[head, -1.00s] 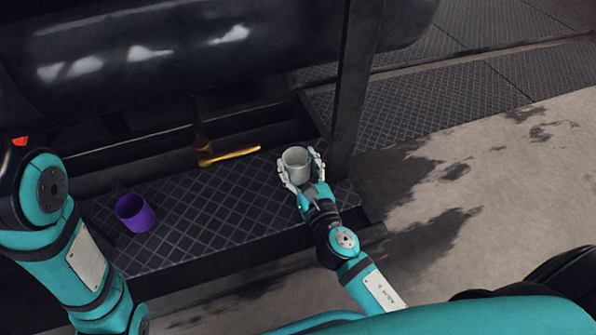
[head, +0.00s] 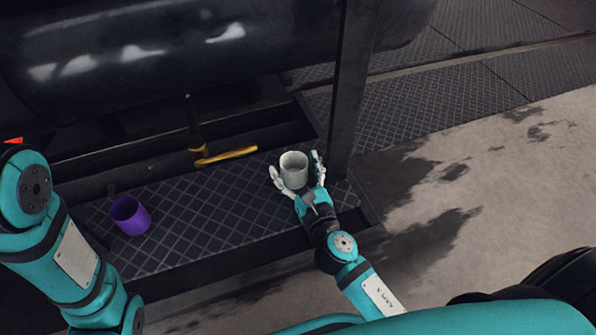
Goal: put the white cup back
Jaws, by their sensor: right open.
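The white cup (head: 293,169) stands upright on the dark diamond-plate ledge (head: 205,206), near its right end beside a black post. My right gripper (head: 297,174) is open around the cup, one finger on each side. A gap shows between the right finger and the cup; whether the left finger touches it I cannot tell. My left arm comes in at the lower left, but its gripper is outside the picture.
A purple cup (head: 131,215) stands at the left of the ledge. A brass handle (head: 228,156) juts out behind the ledge. The black post (head: 352,90) rises close to the right gripper. A large black cylinder (head: 190,50) is at the back. The ledge between the cups is clear.

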